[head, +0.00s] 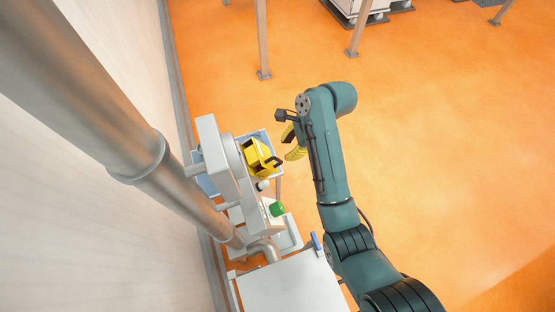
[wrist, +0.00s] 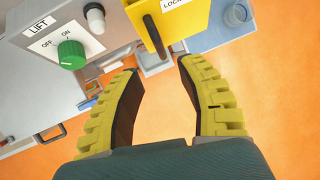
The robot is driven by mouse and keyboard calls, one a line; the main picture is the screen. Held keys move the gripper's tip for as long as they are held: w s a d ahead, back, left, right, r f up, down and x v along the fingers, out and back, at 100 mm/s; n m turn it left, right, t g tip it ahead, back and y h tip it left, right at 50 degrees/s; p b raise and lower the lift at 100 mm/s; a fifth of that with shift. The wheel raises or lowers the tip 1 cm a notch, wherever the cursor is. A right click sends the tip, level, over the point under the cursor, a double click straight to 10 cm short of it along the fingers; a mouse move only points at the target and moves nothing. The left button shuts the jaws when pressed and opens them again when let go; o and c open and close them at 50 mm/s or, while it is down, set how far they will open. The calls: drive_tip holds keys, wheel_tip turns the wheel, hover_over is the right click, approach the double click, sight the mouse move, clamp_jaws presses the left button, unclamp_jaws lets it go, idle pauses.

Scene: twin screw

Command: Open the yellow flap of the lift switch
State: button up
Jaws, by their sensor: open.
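The yellow flap (head: 257,157) is on the front of a grey control box at centre-left in the head view. In the wrist view the yellow flap (wrist: 147,22) is at the top edge, partly cut off, with a dark handle on it and a partly visible "LOCK" label. The "LIFT" panel (wrist: 98,45) is left of it, with a green OFF/ON knob (wrist: 71,54). My gripper (head: 292,144) is open and empty, to the right of the flap in the head view. In the wrist view its yellow ridged fingers (wrist: 160,69) are apart, just below the flap, with no contact visible.
A large metal pipe (head: 140,150) runs along the wall left of the box. A white-topped surface (head: 285,287) is below. Open orange floor (head: 440,130) lies right of my arm.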

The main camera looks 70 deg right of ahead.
sight(278, 160)
drive_tip(key=p+x, duration=0.1)
drive_tip(key=x, duration=0.8)
clamp_jaws()
